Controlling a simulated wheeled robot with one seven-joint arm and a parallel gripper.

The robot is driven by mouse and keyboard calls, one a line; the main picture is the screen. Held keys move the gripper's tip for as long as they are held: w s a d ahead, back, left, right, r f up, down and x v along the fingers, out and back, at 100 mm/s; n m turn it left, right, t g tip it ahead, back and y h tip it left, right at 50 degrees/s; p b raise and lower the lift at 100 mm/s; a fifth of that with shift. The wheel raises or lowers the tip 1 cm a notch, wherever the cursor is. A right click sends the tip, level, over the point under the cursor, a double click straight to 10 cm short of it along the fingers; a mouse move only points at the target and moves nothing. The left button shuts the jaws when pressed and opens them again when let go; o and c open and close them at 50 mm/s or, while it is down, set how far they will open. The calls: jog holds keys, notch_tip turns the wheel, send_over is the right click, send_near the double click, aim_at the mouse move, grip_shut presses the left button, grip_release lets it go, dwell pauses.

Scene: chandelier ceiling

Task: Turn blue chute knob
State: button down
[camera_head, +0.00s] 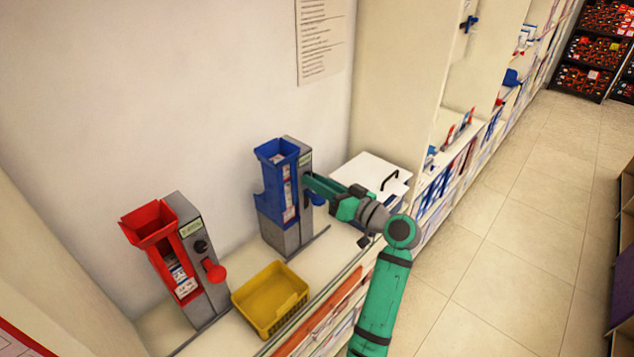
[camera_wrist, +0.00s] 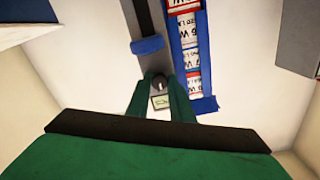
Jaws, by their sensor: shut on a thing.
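The blue chute dispenser (camera_head: 270,178) stands on the counter by the wall, a grey body with a blue chute holding boxes. In the wrist view the blue chute (camera_wrist: 208,60) with its boxes is on the right. A small dark round knob (camera_wrist: 158,80) on the grey front sits between my fingertips. My gripper (camera_head: 309,182) reaches the dispenser's front from the right, and its fingers (camera_wrist: 160,88) are closed around the dark knob. A blue handle (camera_head: 318,199) is just below the gripper; it also shows in the wrist view (camera_wrist: 147,45). In the head view my fingers hide the dark knob.
A red chute dispenser (camera_head: 170,250) with a dark knob (camera_head: 201,246) and red handle (camera_head: 214,270) stands to the left. A yellow basket (camera_head: 270,298) sits between them near the counter edge. A white lidded box (camera_head: 372,172) is behind my gripper. Shelves line the right.

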jog(key=shift+f, duration=0.15)
jog(key=c, duration=1.6)
grip_release()
jog(key=shift+o, duration=0.2)
jog(key=v, duration=1)
jog(key=shift+s+d, duration=0.25)
jog(key=shift+s, duration=0.05)
